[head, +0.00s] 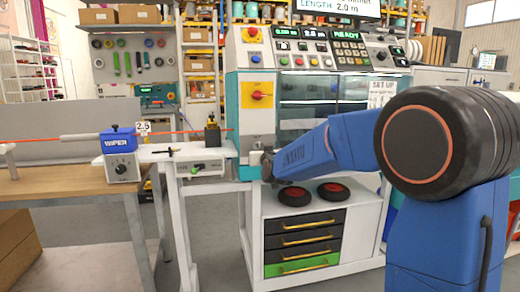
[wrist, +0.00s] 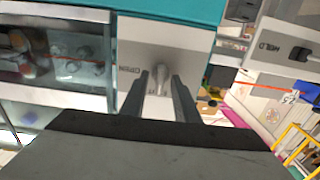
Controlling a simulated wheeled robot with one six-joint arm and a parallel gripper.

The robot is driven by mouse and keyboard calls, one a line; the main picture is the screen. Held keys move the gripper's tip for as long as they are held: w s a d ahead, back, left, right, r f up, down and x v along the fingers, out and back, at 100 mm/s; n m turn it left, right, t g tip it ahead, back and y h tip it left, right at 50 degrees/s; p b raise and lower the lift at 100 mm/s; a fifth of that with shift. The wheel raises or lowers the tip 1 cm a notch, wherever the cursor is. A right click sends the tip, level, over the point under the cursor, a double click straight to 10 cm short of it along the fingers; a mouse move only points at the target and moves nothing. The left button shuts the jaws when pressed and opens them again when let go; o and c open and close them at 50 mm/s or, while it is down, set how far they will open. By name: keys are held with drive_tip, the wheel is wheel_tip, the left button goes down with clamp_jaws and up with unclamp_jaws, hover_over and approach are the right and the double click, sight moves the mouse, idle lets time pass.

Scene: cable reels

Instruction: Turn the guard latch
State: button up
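The guard latch (wrist: 160,78) is a small grey metal handle on a pale plate (wrist: 135,50) of the teal-edged machine, with the word OPEN beside it in the wrist view. My gripper (wrist: 161,88) points at the plate, with its two dark fingers apart on either side of the latch. A gap shows between the latch and each finger, so I see no grip on it.
The machine's clear guard window (head: 320,98) is beside the plate. Below are two black-and-red reels (head: 294,196) on a drawer cabinet (head: 306,244). A bench with a blue WIPER unit (head: 120,140) and an orange cable (head: 80,137) stands to the left.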

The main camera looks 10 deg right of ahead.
clamp_jaws()
drive_tip(key=shift+m, duration=0.3)
drive_tip(key=m, duration=0.3)
drive_tip(key=shift+d, duration=0.1)
drive_tip(key=m, duration=1.4)
drive_tip(key=shift+d+f, duration=0.15)
drive_tip(key=shift+f, duration=0.1)
drive_tip(key=shift+m, duration=0.3)
